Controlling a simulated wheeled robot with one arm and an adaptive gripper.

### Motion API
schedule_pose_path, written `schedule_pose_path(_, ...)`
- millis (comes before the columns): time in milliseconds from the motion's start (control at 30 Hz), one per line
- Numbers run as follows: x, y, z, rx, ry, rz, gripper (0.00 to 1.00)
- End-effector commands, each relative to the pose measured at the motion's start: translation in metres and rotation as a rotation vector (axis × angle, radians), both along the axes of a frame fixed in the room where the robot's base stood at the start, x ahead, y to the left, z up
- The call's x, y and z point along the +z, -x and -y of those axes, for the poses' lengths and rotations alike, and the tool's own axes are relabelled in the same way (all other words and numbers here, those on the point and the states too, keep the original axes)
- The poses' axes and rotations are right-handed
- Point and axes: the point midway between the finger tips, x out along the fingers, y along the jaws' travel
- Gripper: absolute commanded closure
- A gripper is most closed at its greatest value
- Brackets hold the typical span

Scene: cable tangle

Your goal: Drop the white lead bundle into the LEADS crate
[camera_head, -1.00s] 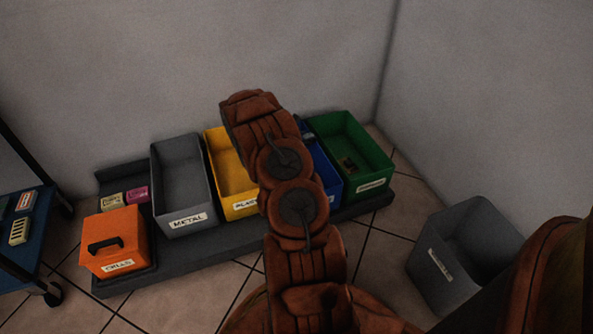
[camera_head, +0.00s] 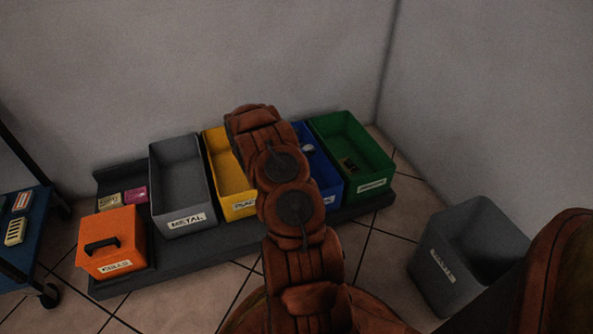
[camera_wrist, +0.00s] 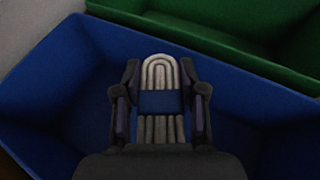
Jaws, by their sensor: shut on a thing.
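The white lead bundle (camera_wrist: 161,75) is a set of parallel looped strands with a dark blue band around it. My gripper (camera_wrist: 162,98) is shut on it, one finger on each side. In the wrist view the bundle is over or inside the blue crate (camera_wrist: 60,75); its exact height cannot be told. In the head view the blue crate (camera_head: 325,172) is partly behind my arm, and its label is mostly hidden. A small pale patch shows inside it beside my arm. My gripper's fingers are hidden there.
A green crate (camera_head: 376,178) stands right of the blue one; a yellow crate (camera_head: 232,178) and a grey METAL crate (camera_head: 180,180) stand left. An orange CELLS box (camera_head: 112,240) is at front left. A grey bin (camera_head: 440,262) stands apart at right.

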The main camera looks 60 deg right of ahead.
Motion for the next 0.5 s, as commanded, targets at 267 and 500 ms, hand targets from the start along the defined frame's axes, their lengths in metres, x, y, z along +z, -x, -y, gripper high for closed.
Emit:
schedule_pose_path(267,0.0004,-0.0001,0.0002,0.0,0.0,0.001,0.34)
schedule_pose_path(500,0.0004,0.0,0.0002,0.0,0.0,0.001,0.3)
